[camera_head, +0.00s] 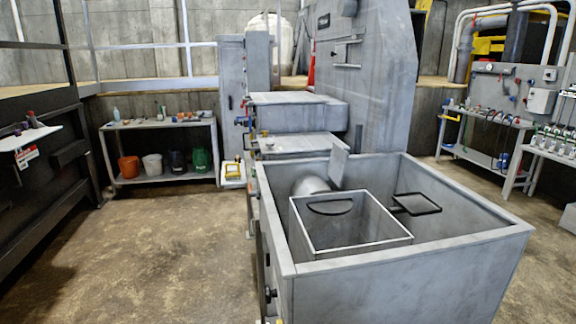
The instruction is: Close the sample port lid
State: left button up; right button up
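The grey waste compactor (365,90) stands in the middle, with a large open grey bin (400,280) in front of it. A small grey plate (339,165) stands up, slightly tilted, at the bin's back edge, above a rounded grey cylinder (311,186). It may be the sample port lid standing open, but I cannot tell for sure. A black-rimmed rectangular piece (416,204) lies toward the right inside the bin; its role is unclear. Neither of my grippers is in view.
A square grey box (350,235) with a bright rim sits inside the bin. A shelf (160,126) with several buckets is at the back left. Benches with tools (490,116) stand at the right. The floor (160,250) left of the bin is clear.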

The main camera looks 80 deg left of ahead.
aim_at(338, 157)
jog(key=u, duration=0.35)
jog(key=i, duration=2.3)
jog(key=u, duration=3.35)
